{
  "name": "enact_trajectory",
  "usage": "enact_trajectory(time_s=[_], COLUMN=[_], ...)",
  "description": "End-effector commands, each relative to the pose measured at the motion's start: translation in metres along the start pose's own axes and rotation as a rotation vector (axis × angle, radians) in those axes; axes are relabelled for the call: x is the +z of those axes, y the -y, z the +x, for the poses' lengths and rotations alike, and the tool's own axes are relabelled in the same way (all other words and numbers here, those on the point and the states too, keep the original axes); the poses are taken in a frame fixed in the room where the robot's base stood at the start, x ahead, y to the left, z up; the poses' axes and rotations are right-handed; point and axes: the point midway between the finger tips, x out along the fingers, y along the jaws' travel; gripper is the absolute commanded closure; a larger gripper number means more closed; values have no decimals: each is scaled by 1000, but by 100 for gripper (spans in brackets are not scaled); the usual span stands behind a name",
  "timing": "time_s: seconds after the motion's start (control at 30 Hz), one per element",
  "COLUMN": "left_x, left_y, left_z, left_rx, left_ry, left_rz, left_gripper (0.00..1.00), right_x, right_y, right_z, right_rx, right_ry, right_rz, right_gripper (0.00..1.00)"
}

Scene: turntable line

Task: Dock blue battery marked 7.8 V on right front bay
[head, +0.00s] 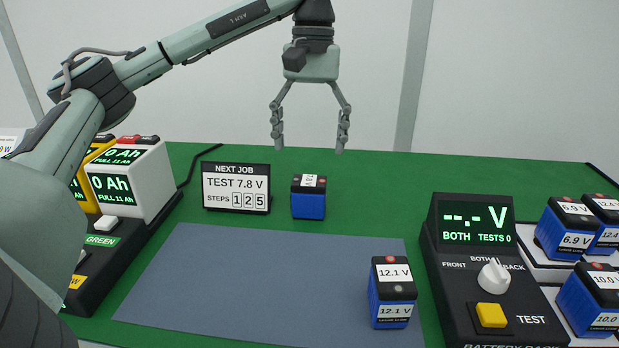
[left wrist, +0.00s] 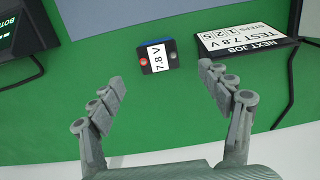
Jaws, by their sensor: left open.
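The blue battery marked 7.8 V (head: 308,200) stands upright on the green table, right of the job sign. In the left wrist view its black top with the 7.8 V label (left wrist: 158,58) lies ahead of the fingertips. My left gripper (head: 309,146) is open and empty, high above and behind that battery; its fingers also show in the left wrist view (left wrist: 162,88). The battery tester (head: 470,275) reads "--.- V", BOTH, TESTS 0. Its right side has bays holding blue batteries marked 6.9 V (head: 565,228), 10.0 V (head: 590,300) and others. My right gripper is out of view.
A blue battery marked 12.1 V (head: 391,293) stands on the grey mat (head: 250,285). The sign (head: 236,188) reads NEXT JOB, TEST 7.8 V, STEPS 1 2 5. A charger (head: 110,245) with white and yellow packs stands at left. Green table around the 7.8 V battery is clear.

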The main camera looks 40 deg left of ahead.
Motion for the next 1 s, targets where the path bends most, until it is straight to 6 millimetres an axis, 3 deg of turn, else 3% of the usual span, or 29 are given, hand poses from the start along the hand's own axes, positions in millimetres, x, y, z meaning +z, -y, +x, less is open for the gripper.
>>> enact_trajectory(time_s=[0.07, 0.2, 0.5, 0.67, 1.0], left_x=[1, 3, 24, 29, 1], left_y=[3, 6, -2, -5, -3], left_z=[20, 43, 55, 54, 78], left_rx=[-37, -78, -10, 23, 22], left_ry=[-100, -371, -802, -881, -883], left_rz=[-7, -26, -14, -8, -9], left_gripper=[22, 22, 22, 22, 22], right_x=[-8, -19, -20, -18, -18], right_y=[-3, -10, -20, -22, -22], right_z=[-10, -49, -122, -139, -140], right_rx=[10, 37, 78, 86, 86], right_ry=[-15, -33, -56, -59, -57], right_rz=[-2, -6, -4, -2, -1], right_gripper=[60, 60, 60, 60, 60])
